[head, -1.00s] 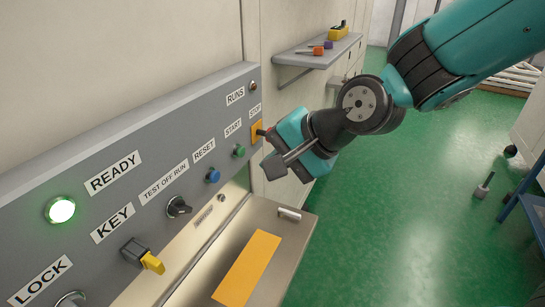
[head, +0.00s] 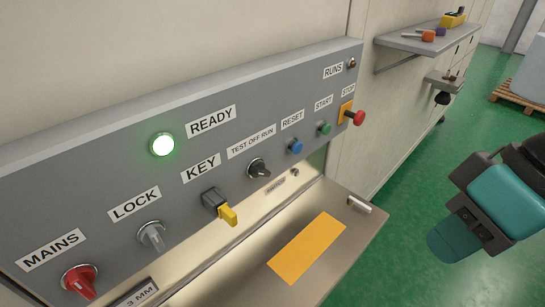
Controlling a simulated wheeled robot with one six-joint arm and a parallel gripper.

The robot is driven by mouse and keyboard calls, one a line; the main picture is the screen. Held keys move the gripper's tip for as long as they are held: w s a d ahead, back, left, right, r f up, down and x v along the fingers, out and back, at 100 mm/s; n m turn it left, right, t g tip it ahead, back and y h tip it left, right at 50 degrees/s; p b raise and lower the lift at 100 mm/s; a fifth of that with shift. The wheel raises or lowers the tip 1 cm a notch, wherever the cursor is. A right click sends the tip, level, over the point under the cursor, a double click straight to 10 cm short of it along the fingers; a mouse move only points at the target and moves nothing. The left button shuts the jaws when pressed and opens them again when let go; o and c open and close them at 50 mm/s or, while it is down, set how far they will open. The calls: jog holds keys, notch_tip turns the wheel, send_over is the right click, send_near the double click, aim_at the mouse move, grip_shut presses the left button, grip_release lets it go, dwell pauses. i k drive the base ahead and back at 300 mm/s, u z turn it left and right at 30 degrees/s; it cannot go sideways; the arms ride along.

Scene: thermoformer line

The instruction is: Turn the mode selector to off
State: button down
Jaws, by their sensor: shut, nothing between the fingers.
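The mode selector (head: 259,169) is a black knob below the "TEST OFF RUN" label (head: 251,141) on the grey control panel. Its grip slants towards the lower right, and I cannot tell surely which word it points at. My gripper (head: 468,200) is at the right of the head view, well away from the panel, over the green floor. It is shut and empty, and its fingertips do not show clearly. Nothing touches the selector.
A yellow key switch (head: 226,214), a blue reset button (head: 295,146) and a green start button (head: 324,128) flank the selector. A red stop button (head: 358,118) sticks out at the right. A metal ledge (head: 352,225) juts out below. The ready lamp (head: 162,145) glows green.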

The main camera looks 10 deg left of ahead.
aim_at(257, 169)
jog(key=u, duration=1.4)
jog(key=k, duration=0.8)
jog(key=z, duration=1.2)
jog(key=i, duration=0.5)
jog(key=z, duration=0.05)
